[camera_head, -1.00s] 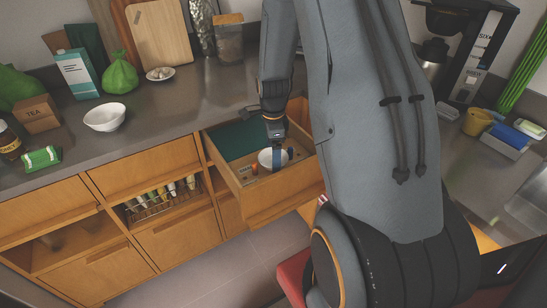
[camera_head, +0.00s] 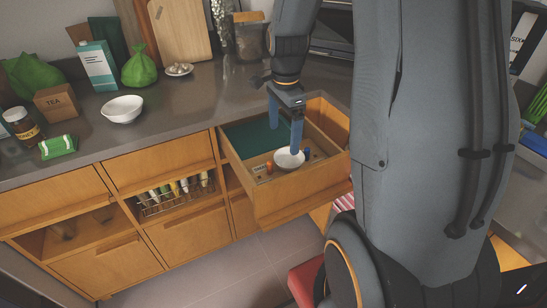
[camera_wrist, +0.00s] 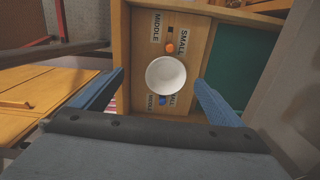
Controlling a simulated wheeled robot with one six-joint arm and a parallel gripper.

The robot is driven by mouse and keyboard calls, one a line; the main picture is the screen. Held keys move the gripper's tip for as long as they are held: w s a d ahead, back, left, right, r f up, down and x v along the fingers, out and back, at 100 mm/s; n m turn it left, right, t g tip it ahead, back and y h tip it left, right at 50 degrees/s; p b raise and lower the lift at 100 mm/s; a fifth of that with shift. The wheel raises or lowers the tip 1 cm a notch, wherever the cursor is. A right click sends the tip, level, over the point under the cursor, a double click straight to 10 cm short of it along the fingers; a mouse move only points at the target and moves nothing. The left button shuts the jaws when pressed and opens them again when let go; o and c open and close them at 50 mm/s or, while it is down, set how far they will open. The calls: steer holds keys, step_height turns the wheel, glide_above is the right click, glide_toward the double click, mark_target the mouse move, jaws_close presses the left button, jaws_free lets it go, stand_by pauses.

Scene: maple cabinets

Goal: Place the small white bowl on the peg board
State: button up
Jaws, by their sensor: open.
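A small white bowl (camera_head: 290,159) sits in the open drawer, on the wooden peg board (camera_wrist: 144,52). In the wrist view the bowl (camera_wrist: 166,75) lies between an orange peg (camera_wrist: 170,48) and a blue peg (camera_wrist: 162,101). Labels reading SMALL and MIDDLE show on the board. My gripper (camera_head: 283,138) is open above the bowl, with one blue finger to each side of it. It appears empty and apart from the bowl. The bowl hides the board under it.
The open drawer (camera_head: 300,204) has wooden walls around the board and a green area (camera_head: 248,137) beside it. A larger white bowl (camera_head: 122,109) stands on the counter, with a tea box (camera_head: 56,103), a green bag (camera_head: 139,68) and a garlic dish (camera_head: 178,70).

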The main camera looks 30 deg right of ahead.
steer(key=s+a+r+n, duration=0.1)
steer(key=s+a+n, duration=1)
steer(key=n, duration=0.7)
steer(key=shift+s+a+r+t, duration=0.15)
steer(key=shift+s+a+t, duration=0.2)
steer(key=shift+s, duration=0.7)
steer(key=shift+d, duration=0.1)
